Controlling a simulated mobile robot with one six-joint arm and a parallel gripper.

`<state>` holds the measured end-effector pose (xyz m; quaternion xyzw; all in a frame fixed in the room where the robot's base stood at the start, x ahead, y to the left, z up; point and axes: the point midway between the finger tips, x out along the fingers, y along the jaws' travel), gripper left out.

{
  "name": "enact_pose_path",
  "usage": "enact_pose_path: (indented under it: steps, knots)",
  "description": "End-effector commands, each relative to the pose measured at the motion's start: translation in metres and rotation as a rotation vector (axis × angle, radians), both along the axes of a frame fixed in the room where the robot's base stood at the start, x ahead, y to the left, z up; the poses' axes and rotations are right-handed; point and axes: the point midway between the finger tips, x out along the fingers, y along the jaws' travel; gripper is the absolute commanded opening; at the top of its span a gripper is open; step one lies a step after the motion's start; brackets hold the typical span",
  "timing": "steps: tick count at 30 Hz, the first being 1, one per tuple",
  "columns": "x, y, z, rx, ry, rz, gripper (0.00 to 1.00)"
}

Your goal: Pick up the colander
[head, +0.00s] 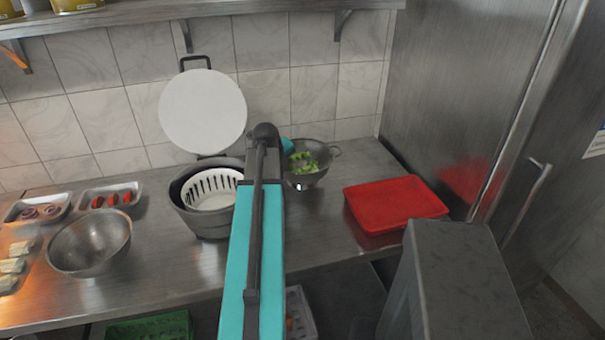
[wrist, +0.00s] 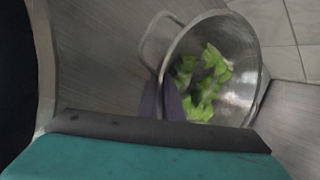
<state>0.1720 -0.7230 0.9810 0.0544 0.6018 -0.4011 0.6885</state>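The colander (head: 312,181) is a round metal bowl with wire loop handles, holding green leaves, on the steel counter near the back wall. In the wrist view the colander (wrist: 243,88) fills the upper right, with one loop handle at its left. My gripper (wrist: 163,98) has its two dark fingers at the rim beside that handle. The fingers look close together with the rim near or between them; whether they grip it is unclear. In the head view my arm hides the colander's left side and my fingers.
A grey pot with a white basket (head: 212,190) stands left of my arm, its round white lid (head: 203,112) behind. A red tray (head: 395,203) lies to the right. A metal bowl (head: 90,243) and food trays stand far left. A tall steel cabinet (head: 465,90) bounds the right.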

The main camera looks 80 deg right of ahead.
Motion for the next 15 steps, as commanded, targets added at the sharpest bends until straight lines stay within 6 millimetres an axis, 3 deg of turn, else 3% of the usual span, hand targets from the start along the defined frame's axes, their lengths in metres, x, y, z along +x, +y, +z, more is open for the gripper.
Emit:
enact_pose_path:
  steps: [15]
  knots:
    - [0.0001,-0.0008,0.0039,-0.004,0.001,0.001,0.0]
